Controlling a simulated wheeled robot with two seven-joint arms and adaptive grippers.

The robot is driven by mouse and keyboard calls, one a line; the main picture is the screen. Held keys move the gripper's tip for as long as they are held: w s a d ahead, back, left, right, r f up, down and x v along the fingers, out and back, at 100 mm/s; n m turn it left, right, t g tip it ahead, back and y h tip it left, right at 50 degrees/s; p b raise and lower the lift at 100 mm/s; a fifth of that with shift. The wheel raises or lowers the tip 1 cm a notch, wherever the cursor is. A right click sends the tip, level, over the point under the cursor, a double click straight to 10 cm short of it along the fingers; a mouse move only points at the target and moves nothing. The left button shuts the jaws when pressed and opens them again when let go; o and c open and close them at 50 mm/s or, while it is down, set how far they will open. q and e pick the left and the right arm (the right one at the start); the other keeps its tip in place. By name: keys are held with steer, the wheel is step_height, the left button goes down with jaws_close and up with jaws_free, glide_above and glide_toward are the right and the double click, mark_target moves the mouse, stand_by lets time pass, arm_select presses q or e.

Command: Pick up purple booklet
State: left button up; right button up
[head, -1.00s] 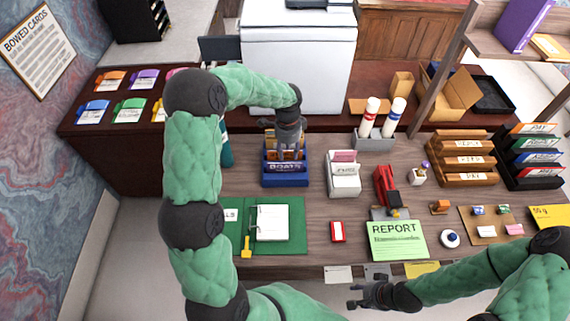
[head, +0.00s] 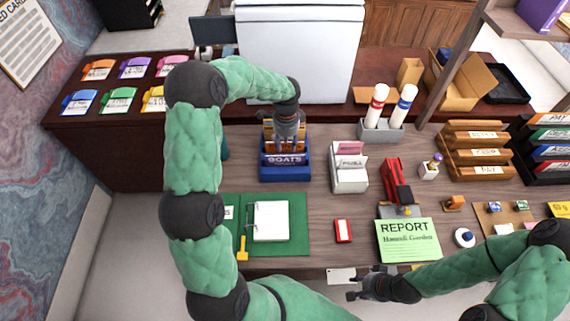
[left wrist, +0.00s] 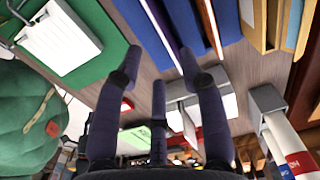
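A purple booklet or book (head: 541,14) stands on the shelf at the top right in the head view. A purple item (head: 137,67) with a white label lies in the back row on the dark counter at the left. My left gripper (head: 287,143) points down over this box. In the left wrist view its fingers (left wrist: 163,78) are spread, with nothing held between them.
A green folder (head: 292,240), a red stapler (head: 394,180), a white card holder (head: 349,180) and a green report (head: 408,240) lie around the box. Wooden trays (head: 475,150) stand to the right.

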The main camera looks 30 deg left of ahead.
mark_target(285, 156)
arm_select(q)
step_height(285, 156, down, 9)
steer(key=shift+a+r+b, duration=0.15)
steer(key=shift+r+b, duration=0.05)
steer(key=shift+b, duration=0.75)
jaws_close()
